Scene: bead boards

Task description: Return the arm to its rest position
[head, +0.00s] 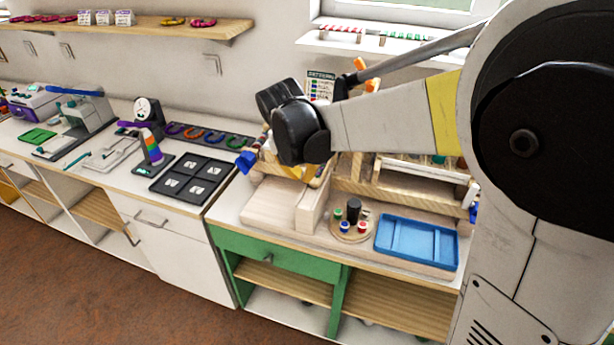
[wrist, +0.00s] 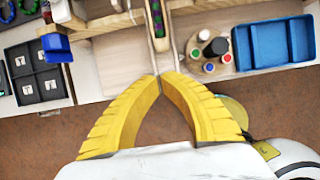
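My gripper (wrist: 163,77) shows in the wrist view with two curved yellow fingers. Their tips meet and nothing shows between them. The tips are over the front part of the workbench, by a pale wooden board (wrist: 118,62). In the head view my arm reaches across the bench from the right, and its dark wrist joint hides most of the gripper. A narrow slotted wooden piece (wrist: 160,42) with coloured beads lies beyond the fingertips in the wrist view.
A blue tray (head: 416,243) and a round holder with several coloured-topped pots (head: 351,229) stand on the bench. A black four-panel board (head: 193,180) lies to the left. Wooden racks (head: 412,187) stand behind. Open floor (head: 120,295) lies in front.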

